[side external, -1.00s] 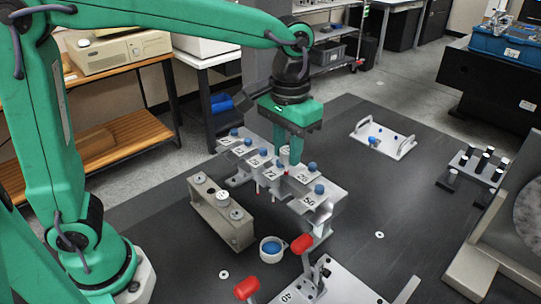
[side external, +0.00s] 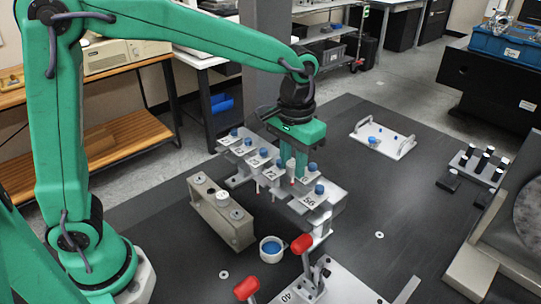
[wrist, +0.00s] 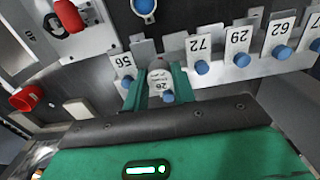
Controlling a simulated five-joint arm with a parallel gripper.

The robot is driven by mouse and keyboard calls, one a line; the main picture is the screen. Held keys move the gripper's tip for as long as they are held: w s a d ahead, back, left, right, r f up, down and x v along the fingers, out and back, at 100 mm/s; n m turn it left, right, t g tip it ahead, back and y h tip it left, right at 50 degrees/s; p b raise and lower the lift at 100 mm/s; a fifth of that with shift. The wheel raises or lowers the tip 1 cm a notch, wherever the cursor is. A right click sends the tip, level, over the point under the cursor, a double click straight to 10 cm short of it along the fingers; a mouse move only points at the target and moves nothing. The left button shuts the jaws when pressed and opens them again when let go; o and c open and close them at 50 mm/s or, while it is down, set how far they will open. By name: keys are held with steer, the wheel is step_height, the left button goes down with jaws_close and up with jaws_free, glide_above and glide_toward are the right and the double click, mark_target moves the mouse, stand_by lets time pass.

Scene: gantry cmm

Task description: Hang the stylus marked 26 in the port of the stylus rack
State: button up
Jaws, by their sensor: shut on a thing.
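The stylus rack (side external: 322,208) is a grey rail with a row of numbered tabs, each with a blue knob. My gripper (side external: 293,172) points down over the rack, its green fingers shut on a pale grey stylus (side external: 291,167). A small red tip shows just below the stylus. In the wrist view my gripper (wrist: 158,82) sits between the rack tabs marked 56 and 72, and a pale label reading 26 (wrist: 160,86) shows between the fingers. The fingers hide part of the port, and I cannot tell whether the stylus is seated in it.
A beige block with round discs (side external: 221,215) and a small blue-centred dish (side external: 272,249) stand in front of the rack. Red-handled clamps (side external: 301,244) stand near the front edge. A white tray (side external: 383,141) lies behind.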

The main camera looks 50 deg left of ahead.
mark_target(292, 182)
steer(key=shift+f, duration=0.3)
steer(key=shift+f, duration=2.9)
steer(key=shift+f, duration=0.3)
steer(key=o, duration=0.9)
steer(key=shift+o, duration=0.2)
steer(key=shift+r, duration=0.15)
steer(key=shift+r, duration=3.8)
